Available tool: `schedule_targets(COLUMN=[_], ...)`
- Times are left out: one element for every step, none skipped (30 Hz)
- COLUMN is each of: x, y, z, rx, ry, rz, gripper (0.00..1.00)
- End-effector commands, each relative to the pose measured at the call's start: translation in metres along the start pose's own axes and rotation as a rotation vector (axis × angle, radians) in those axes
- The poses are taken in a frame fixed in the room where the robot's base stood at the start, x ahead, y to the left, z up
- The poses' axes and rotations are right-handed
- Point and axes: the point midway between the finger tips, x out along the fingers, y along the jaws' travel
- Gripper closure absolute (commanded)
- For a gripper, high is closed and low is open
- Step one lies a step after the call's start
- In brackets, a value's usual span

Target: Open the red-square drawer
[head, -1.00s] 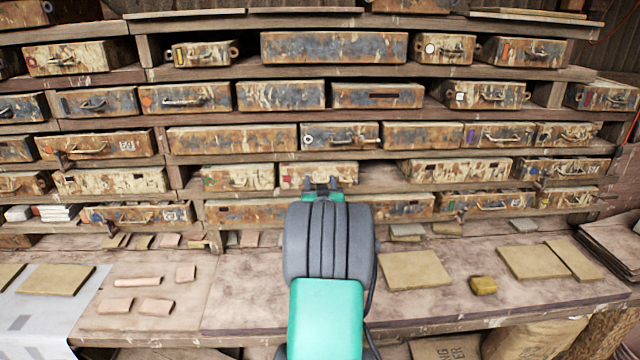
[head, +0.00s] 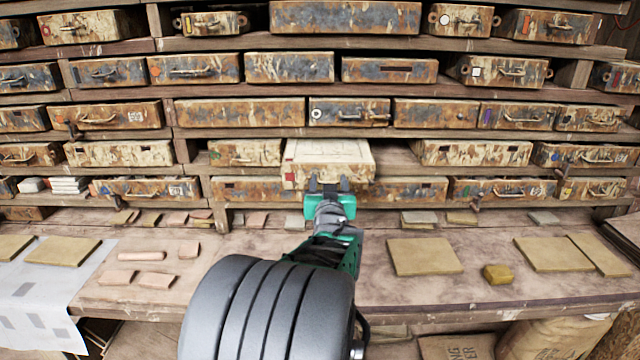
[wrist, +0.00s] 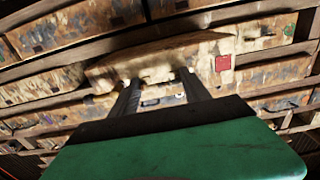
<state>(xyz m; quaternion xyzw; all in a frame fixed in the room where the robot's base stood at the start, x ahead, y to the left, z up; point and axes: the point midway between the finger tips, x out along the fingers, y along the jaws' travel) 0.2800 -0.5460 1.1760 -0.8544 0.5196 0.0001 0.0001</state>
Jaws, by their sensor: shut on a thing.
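The red-square drawer (head: 328,155) is a worn, cream and rust coloured box in the lower middle of the shelf wall. It sticks out of its row, and its pale top shows. Its red square (wrist: 223,63) shows clearly on the front in the wrist view. My gripper (head: 329,186) is at the drawer's front, with its two fingers against the lower part of the face. The fingers also show in the wrist view (wrist: 158,82), closed on the front of the drawer. The handle itself is hidden by the fingers.
A shut drawer (head: 245,153) sits just left, and another drawer (head: 472,152) stands to the right past an empty gap. A lower drawer row lies beneath. The workbench (head: 300,258) below holds flat tiles (head: 425,256) and a yellow lump (head: 497,274).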

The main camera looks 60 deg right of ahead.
Motion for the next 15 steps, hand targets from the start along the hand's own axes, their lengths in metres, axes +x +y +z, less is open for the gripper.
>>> schedule_targets(x=[-0.0001, 0.0000, 0.0000, 0.0001, 0.0001, 0.0002, 0.0002, 0.0003, 0.0003, 0.0005, 0.0005, 0.0006, 0.0006, 0.0006, 0.0004], y=[0.0004, 0.0003, 0.0001, 0.0000, -0.0002, -0.0004, -0.0007, -0.0010, -0.0013, -0.0018, -0.0021, -0.0021, -0.0021, -0.0022, -0.0021], z=[0.0012, 0.0012, 0.0012, 0.0012, 0.0011, 0.0010, 0.0009, 0.0008, 0.0006, 0.0005, 0.0004, 0.0003, 0.0003, 0.0003, 0.0002], rx=[0.000, 0.000, 0.000, 0.000, -0.001, -0.001, -0.001, -0.001, -0.001, -0.001, -0.001, -0.001, -0.001, -0.001, -0.001], ry=[-0.003, -0.003, -0.003, -0.003, -0.003, -0.003, -0.003, -0.002, -0.002, -0.002, -0.002, -0.001, -0.001, -0.001, -0.001], rz=[0.001, 0.001, 0.001, 0.001, 0.001, 0.000, 0.000, -0.001, -0.001, -0.002, -0.003, -0.003, -0.003, -0.003, -0.003], gripper=[1.00, 1.00, 1.00, 0.42, 0.40, 0.37, 0.34, 0.32, 0.31, 0.31, 0.31, 0.31, 0.31, 0.31, 0.31])
